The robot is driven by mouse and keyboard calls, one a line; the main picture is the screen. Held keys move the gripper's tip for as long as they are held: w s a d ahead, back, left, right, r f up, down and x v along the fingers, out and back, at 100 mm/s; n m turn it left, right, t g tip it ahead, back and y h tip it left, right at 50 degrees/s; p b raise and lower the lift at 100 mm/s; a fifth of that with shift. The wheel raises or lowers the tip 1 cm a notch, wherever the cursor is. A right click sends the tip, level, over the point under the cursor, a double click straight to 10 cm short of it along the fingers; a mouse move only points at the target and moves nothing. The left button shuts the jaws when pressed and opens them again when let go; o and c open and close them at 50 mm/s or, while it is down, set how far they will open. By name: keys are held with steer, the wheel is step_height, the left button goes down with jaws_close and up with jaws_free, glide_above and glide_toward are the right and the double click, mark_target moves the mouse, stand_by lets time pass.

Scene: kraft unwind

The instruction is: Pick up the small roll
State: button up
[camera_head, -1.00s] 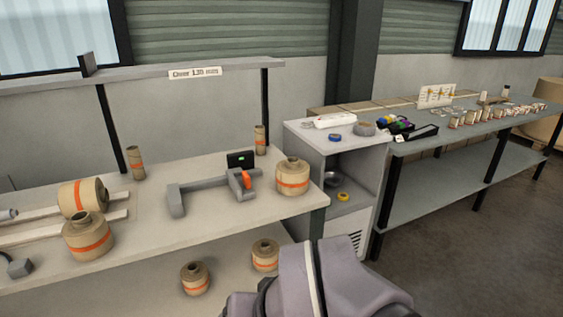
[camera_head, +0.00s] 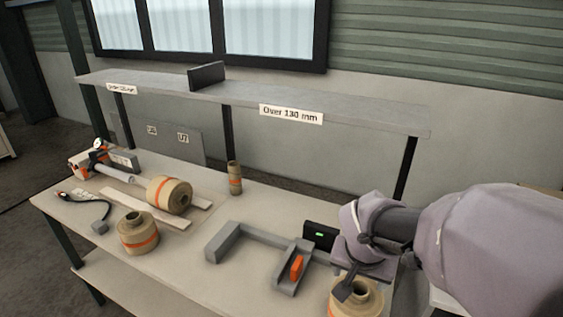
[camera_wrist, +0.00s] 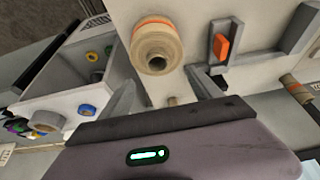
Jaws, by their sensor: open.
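A slim, small kraft roll (camera_head: 235,178) with an orange band stands upright near the back of the bench in the head view. A slim roll with an orange band (camera_wrist: 297,88) also shows at the right of the wrist view. Another small brown end (camera_wrist: 172,101) shows low between my fingers, mostly hidden by my gripper body. My gripper (camera_wrist: 162,80) is open, with its two grey fingers apart and nothing held. In the head view it hangs near a fat roll (camera_head: 362,294) at the front right, and this roll (camera_wrist: 157,48) lies just beyond my fingertips in the wrist view.
A grey measuring gauge (camera_head: 230,238) with an orange part lies on the bench. Two fat rolls, one on its side (camera_head: 168,195) and one upright (camera_head: 138,236), are at the left. A raised shelf (camera_head: 240,94) labelled "Over 130 mm" spans the back.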

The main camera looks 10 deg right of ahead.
steer(key=b, duration=0.2)
glide_above(359, 288)
steer(key=s+a, duration=0.2)
step_height(359, 288, down, 7)
steer(key=shift+r, duration=0.15)
steer(key=x, duration=0.1)
steer(key=b+x, duration=0.1)
steer(key=x, duration=0.1)
steer(key=b+x, duration=0.1)
steer(key=x, duration=0.1)
steer(key=shift+d, duration=0.35)
steer(key=shift+r, duration=0.1)
jaws_close()
